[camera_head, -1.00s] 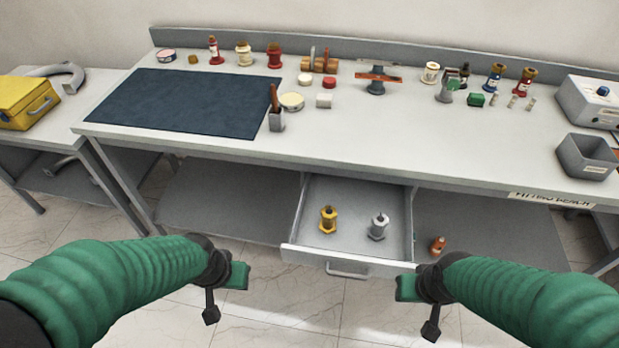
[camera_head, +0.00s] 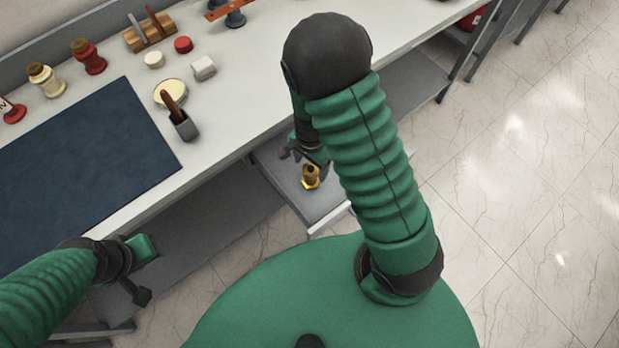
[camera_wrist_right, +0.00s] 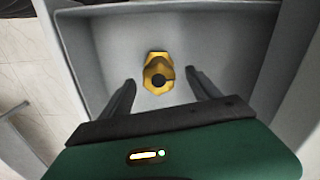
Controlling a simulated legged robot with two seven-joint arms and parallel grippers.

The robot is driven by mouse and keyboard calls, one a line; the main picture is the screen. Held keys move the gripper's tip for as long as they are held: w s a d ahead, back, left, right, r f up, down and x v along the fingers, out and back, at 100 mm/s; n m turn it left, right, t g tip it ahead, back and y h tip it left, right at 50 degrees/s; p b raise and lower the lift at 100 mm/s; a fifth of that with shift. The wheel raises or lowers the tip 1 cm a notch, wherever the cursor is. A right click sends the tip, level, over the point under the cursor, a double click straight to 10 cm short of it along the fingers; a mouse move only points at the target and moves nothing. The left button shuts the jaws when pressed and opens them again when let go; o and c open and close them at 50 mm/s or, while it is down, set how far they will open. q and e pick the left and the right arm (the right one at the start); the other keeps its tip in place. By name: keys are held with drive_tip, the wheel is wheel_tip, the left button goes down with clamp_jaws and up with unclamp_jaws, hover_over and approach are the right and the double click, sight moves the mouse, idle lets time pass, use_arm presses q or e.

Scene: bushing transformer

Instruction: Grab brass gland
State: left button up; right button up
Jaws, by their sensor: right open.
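The brass gland (camera_head: 311,178) stands upright in the open drawer (camera_head: 326,222) below the bench. In the right wrist view the gland (camera_wrist_right: 158,72) is a gold hex body with a dark top, centred ahead of my fingers. My right gripper (camera_wrist_right: 160,92) is open, one finger on each side of the gland's line, and the gland looks clear of both. In the head view my right gripper (camera_head: 303,152) is beside the gland, partly hidden by my arm. My left gripper (camera_head: 146,268) is left of the drawer; its jaw state is unclear. The silver gland is not visible.
The bench edge (camera_head: 228,152) overhangs the drawer's back.

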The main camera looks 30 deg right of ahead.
wheel_tip(320, 180, down, 5)
drive_tip(key=shift+f+b, duration=0.2)
drive_tip(key=shift+b, duration=0.4)
drive_tip(key=shift+a+f, duration=0.15)
drive_tip(key=shift+a, duration=0.2)
drive_tip(key=shift+s+d, duration=0.1)
drive_tip(key=shift+d, duration=0.4)
drive_tip(key=c, duration=0.9)
drive_tip(key=shift+a, duration=0.1)
drive_tip(key=c, duration=0.5)
drive_tip(key=shift+a, duration=0.15)
clamp_jaws()
